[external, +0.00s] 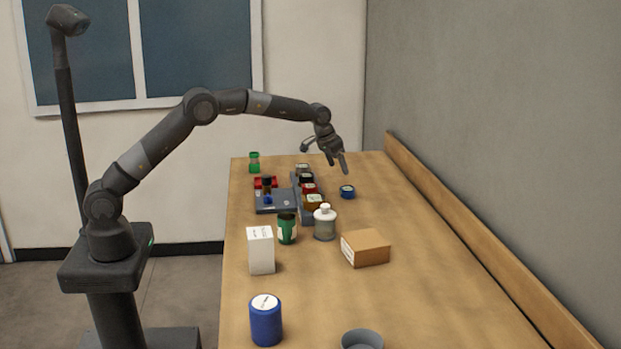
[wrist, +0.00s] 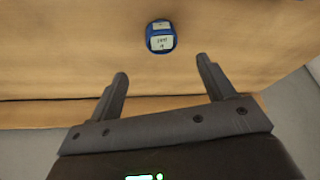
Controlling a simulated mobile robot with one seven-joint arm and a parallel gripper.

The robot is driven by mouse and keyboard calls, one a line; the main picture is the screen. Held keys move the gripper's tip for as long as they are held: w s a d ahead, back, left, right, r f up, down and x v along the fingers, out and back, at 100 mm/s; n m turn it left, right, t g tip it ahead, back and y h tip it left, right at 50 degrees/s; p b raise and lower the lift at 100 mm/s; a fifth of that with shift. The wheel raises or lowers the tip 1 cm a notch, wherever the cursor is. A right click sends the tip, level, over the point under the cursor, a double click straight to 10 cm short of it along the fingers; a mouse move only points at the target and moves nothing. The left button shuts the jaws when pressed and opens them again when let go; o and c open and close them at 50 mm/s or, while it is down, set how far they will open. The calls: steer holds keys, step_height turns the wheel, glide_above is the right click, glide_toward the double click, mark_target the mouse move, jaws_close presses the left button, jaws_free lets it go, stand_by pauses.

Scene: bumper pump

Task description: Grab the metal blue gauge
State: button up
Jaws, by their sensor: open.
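The blue gauge (external: 347,191) is a small round blue piece with a pale top. It sits on the wooden table, right of the dark rack. In the wrist view the blue gauge (wrist: 161,37) lies beyond the fingertips, between their lines, with a white label on it. My gripper (external: 338,168) is above the far part of the table, close to the gauge in the picture. In the wrist view my gripper (wrist: 161,68) shows two spread fingers with nothing between them. It does not touch the gauge.
A dark rack (external: 308,205) with several coloured items stands left of the gauge. A white-capped bottle (external: 325,224), a cardboard box (external: 365,248), a green cup (external: 287,229), a white box (external: 261,250) and a blue canister (external: 266,322) stand nearer. A wooden ledge (external: 470,230) runs along the right wall.

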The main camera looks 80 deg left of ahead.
mark_target(348, 188)
steer(key=x, duration=1.1)
steer(key=shift+w+a+f, duration=0.1)
steer(key=shift+w+a, duration=0.15)
steer(key=shift+w, duration=0.1)
steer(key=shift+c, duration=0.4)
steer(key=c, duration=1.1)
